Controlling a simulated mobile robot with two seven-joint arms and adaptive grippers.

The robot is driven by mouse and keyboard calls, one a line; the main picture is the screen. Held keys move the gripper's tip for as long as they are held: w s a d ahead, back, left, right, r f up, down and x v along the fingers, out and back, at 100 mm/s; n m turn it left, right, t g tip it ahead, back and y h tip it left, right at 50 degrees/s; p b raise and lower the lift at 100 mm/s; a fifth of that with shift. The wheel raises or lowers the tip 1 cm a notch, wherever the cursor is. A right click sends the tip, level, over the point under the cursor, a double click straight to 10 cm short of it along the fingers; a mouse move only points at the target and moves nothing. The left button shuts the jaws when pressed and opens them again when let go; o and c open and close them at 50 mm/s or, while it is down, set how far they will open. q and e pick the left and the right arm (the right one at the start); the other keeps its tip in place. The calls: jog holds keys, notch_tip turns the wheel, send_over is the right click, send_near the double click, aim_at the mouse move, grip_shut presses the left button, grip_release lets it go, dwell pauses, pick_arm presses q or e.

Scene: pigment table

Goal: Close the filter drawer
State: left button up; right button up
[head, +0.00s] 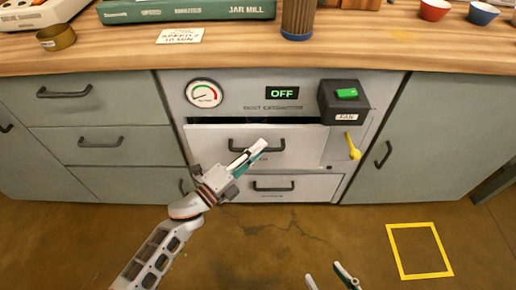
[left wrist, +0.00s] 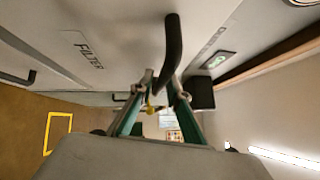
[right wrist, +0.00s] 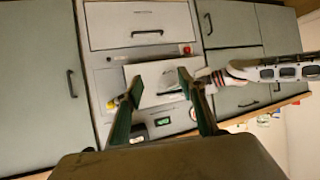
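The filter drawer (head: 305,150) is the upper white drawer under the "OFF" display. It stands partly out, with a dark gap along its top edge. Its "FILTER" label reads in the left wrist view (left wrist: 88,50). Its dark handle (head: 234,145) also shows in the left wrist view (left wrist: 173,40). My left gripper (head: 262,147) is at the handle. In the left wrist view its fingers (left wrist: 162,80) are partly closed, with the handle bar between the tips. My right gripper (head: 331,275) is open and empty, low and away from the drawer; its fingers (right wrist: 160,76) are wide apart.
A lower drawer (head: 312,187) is directly below. A yellow lever (head: 353,147) and the black fan box (head: 344,102) are on the right of the panel. A gauge (head: 204,93) is at left. The wooden worktop (head: 240,55) overhangs above. A yellow square (head: 394,250) marks open floor.

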aim_at(254, 140)
pick_arm(q)
jog(key=shift+w+d, duration=0.15)
jog(key=shift+w, duration=0.05)
grip_shut()
jog(key=shift+w, duration=0.2)
jog(key=w+b, duration=0.1)
jog(key=w, duration=0.3)
jog(key=shift+r, duration=0.2)
pick_arm(e)
jog(key=shift+w+a+r+t, duration=0.3)
jog(key=shift+w+r, duration=0.2)
jog(key=shift+r, duration=0.3)
pick_arm(q)
grip_release()
jog(key=shift+w, duration=0.1)
pick_arm(e)
jog(key=shift+f, duration=0.2)
jog(key=shift+f, duration=0.1)
